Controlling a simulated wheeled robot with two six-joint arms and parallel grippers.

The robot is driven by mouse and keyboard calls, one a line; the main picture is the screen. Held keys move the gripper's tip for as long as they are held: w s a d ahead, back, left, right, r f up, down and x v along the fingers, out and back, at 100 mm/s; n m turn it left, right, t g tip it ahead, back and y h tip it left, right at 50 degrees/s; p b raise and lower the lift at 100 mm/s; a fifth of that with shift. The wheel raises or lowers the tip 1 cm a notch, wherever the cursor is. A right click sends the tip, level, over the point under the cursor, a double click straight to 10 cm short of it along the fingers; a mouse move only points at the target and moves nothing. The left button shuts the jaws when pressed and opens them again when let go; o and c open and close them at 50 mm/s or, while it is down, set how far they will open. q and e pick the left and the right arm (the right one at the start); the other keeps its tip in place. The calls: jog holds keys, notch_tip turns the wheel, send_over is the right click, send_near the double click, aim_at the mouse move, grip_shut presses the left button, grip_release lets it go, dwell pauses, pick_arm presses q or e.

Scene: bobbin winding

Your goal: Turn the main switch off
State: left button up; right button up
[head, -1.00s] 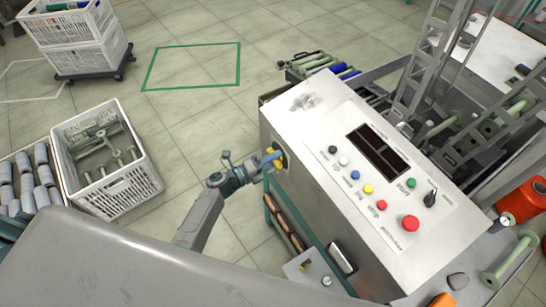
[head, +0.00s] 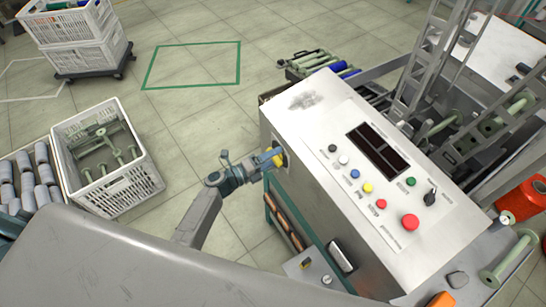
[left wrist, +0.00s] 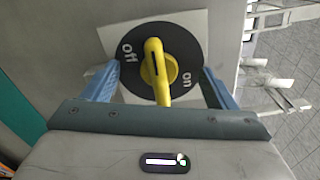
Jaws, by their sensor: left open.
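The main switch (left wrist: 186,45) is a round black dial with a yellow handle (left wrist: 158,72) on the side of the grey machine cabinet. In the left wrist view the handle stands nearly upright, its dark mark towards the top, between the words "off" at left and "on" at right. My left gripper (left wrist: 160,84) is open, with one blue finger on each side of the handle. Gaps show between fingers and handle. In the head view my left gripper (head: 268,159) is at the switch, covering much of it. My right gripper is not in view.
The cabinet's top panel (head: 310,130) carries a dark display (head: 378,150), coloured buttons and a red mushroom button (head: 410,222). A white crate of green bobbins (head: 150,180) stands on the floor at left. Open floor lies beyond my left arm.

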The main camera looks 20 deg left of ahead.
pick_arm(q)
jog(key=p+v, duration=0.1)
jog(key=v, duration=0.7)
jog(key=shift+s+a, duration=0.15)
jog(key=shift+a, duration=0.05)
jog(key=s+a+f+m+g+y+b, duration=0.1)
jog(key=s+f+m+g+y+b, duration=0.15)
jog(key=s+f+m, duration=0.65)
jog(key=s+a+f+m+g+y+b, duration=0.2)
jog(key=s+f+g, duration=0.1)
jog(key=f, duration=1.1)
jog(key=s+a+f+m+g+y+b, duration=0.1)
jog(key=s+f+m+g+y+b, duration=0.15)
jog(key=s+f+m, duration=0.65)
jog(key=s+a+f+m+g+y+b, duration=0.2)
jog(key=s+a+f+m+y+b, duration=0.1)
jog(key=s+f+m, duration=0.8)
jog(key=s+a+f+m+g+y+b, duration=0.2)
jog(key=s+f+m+y+b, duration=0.1)
jog(key=s+f+m, duration=0.7)
jog(key=shift+s+a+f+m+b, duration=0.4)
jog(key=shift+s+m+b, duration=0.3)
jog(key=shift+s+m, duration=0.3)
